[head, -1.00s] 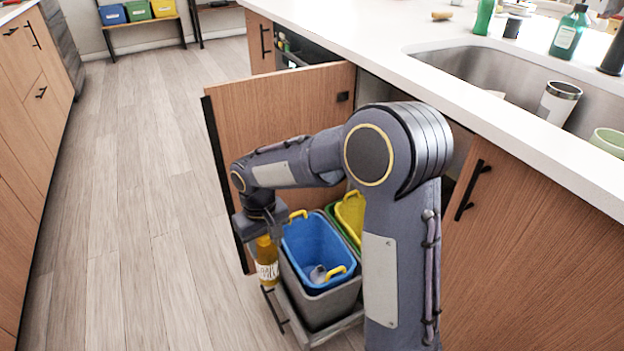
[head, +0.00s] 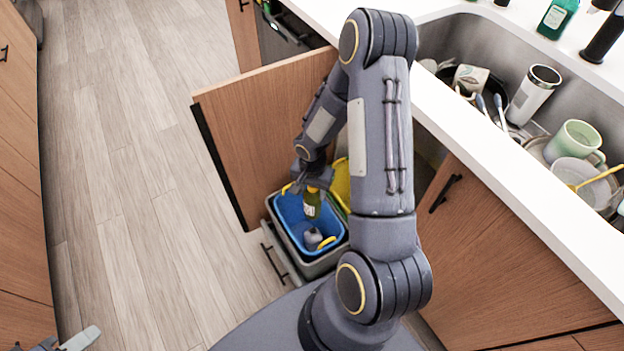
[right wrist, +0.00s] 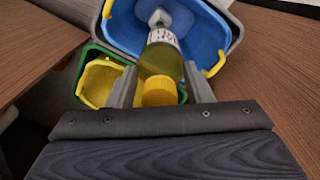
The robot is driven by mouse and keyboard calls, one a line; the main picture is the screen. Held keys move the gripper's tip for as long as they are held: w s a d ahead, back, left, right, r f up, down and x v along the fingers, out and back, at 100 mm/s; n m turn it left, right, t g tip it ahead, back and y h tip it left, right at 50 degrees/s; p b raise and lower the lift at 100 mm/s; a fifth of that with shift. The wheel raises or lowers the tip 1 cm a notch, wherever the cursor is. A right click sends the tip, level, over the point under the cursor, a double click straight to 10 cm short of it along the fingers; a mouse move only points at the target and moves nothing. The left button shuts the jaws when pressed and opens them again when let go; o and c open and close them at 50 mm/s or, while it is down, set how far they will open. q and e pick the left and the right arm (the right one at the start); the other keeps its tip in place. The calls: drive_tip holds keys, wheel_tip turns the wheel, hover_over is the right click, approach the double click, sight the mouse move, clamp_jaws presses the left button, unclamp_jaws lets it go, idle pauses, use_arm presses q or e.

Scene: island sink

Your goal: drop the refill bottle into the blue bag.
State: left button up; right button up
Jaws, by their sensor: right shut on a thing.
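The refill bottle (head: 312,203) is yellow-green with a white label and a yellow cap. My right gripper (head: 313,182) is shut on it near the cap and holds it upright over the blue bag (head: 288,208). In the right wrist view the bottle (right wrist: 163,58) sits between the two fingers (right wrist: 160,88), its lower end toward the inside of the blue bag (right wrist: 205,38). The bag lines a grey bin and has yellow handles. A grey object (head: 313,238) lies inside it. Part of my left gripper (head: 68,342) shows at the lower left edge; its jaws are unclear.
A yellow bag (head: 340,180) in a green bin stands beside the blue one; it also shows in the right wrist view (right wrist: 98,82). The counter edge (head: 500,175) and dish-filled sink are to the right.

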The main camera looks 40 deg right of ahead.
drive_tip(key=shift+f+b, duration=2)
drive_tip(key=shift+f, duration=1.05)
drive_tip(key=o, duration=1.4)
drive_tip(key=shift+r+p, duration=0.75)
drive_tip(key=shift+r, duration=3.2)
